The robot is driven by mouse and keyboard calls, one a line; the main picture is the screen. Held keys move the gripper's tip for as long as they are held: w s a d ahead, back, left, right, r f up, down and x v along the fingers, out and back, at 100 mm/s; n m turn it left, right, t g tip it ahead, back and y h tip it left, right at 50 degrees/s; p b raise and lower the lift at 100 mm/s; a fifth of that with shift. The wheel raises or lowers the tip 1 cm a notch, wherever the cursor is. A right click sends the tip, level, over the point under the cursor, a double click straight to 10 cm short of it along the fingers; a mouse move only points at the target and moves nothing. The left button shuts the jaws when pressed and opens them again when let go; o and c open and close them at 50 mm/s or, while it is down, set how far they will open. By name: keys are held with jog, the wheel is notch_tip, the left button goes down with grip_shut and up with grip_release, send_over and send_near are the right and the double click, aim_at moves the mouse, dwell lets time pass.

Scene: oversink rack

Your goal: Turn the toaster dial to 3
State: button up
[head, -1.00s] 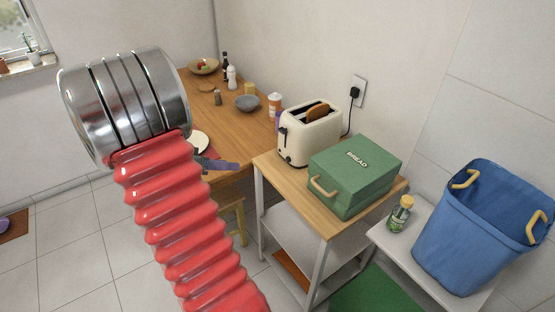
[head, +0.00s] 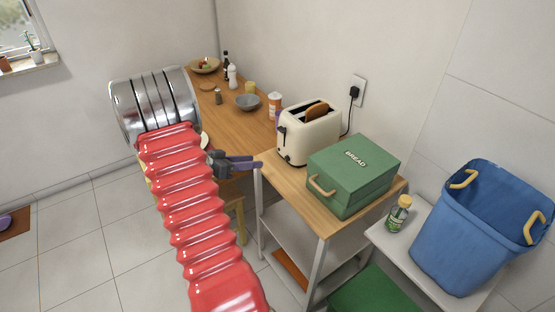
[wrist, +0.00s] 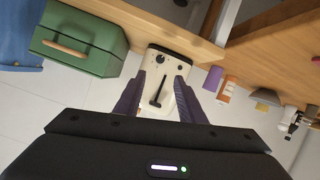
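The cream toaster (head: 309,137) stands on a small wooden-topped cart, with a slice of bread showing in one slot. In the wrist view the toaster (wrist: 165,122) shows its end panel, with a dark lever in a slot and a small dark round knob (wrist: 160,59), which looks like the dial. Its setting is too small to read. My gripper (head: 255,163) is left of the toaster, by the cart's edge, apart from it. In the wrist view my gripper (wrist: 161,85) has its two purple fingers spread with nothing held; the toaster's panel shows between and beyond them.
A green bread box (head: 353,174) stands right beside the toaster on the cart (head: 290,194). A power cord runs to the wall outlet (head: 357,91). Behind is a wooden counter (head: 245,127) with bowls and bottles. A blue bin (head: 478,235) and a jar (head: 398,214) are at right.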

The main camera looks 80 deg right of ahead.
aim_at(286, 158)
jog(key=x, duration=1.3)
jog(key=shift+s+d+f, duration=0.15)
jog(key=shift+d, duration=0.05)
jog(key=shift+c, duration=0.4)
grip_shut()
jog(key=shift+d, duration=0.1)
